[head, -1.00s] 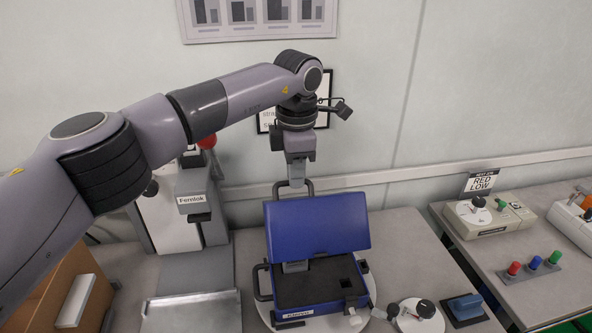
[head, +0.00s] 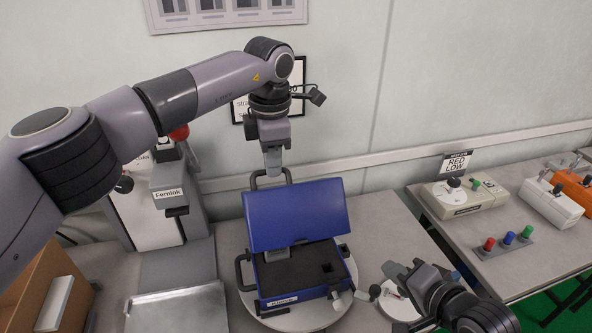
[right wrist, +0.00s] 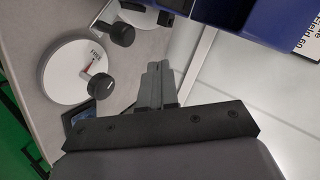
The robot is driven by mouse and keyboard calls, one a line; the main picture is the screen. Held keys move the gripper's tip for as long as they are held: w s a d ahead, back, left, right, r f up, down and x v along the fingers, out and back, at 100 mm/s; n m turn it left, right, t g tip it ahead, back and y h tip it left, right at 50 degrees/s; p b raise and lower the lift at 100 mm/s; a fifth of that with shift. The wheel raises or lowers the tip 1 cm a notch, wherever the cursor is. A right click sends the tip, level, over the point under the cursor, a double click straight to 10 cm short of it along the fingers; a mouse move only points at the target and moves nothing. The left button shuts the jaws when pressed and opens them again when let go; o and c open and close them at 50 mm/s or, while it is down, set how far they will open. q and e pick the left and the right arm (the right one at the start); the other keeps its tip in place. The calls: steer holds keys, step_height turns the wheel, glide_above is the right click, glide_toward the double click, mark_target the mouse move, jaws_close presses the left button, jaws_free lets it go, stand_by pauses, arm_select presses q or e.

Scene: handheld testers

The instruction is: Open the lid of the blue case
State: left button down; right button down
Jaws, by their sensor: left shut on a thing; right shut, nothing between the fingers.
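The blue case (head: 287,292) sits on a round grey disc on the table. Its blue lid (head: 296,213) stands raised, showing a dark foam interior (head: 300,266) with a square recess. My left gripper (head: 272,165) reaches down at the lid's top edge beside a black handle loop (head: 257,177). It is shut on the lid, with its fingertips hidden. A small grey piece shows below the lid; I cannot tell what it is. My right gripper (head: 391,268) is shut and empty, right of the case. Its closed fingers (right wrist: 154,82) show in the right wrist view.
A white round dial device (head: 394,300) lies beside the right gripper. A Fernlok press (head: 168,200) and metal tray (head: 178,312) stand left. A cardboard box (head: 45,290) is at far left. Testers and coloured knobs (head: 508,240) sit on the right table.

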arm_select(q)
steer(key=shift+s+f, duration=0.1)
steer(key=shift+f, duration=0.15)
arm_select(e)
steer(key=w+a+r+m, duration=0.2)
steer(key=w+a+r, duration=0.1)
steer(key=a+r, duration=0.4)
steer(key=m+y, duration=0.1)
steer(key=m, duration=0.1)
glide_toward(288, 167)
steer(key=s+d, duration=0.2)
steer(key=s, duration=0.2)
steer(key=shift+t, duration=0.4)
steer(key=shift+r+x, duration=0.2)
steer(key=shift+x, duration=2.35)
steer(key=shift+r+x, duration=0.25)
steer(key=shift+x, duration=2.25)
steer(key=shift+w+a, duration=0.15)
steer(key=shift+a, duration=0.05)
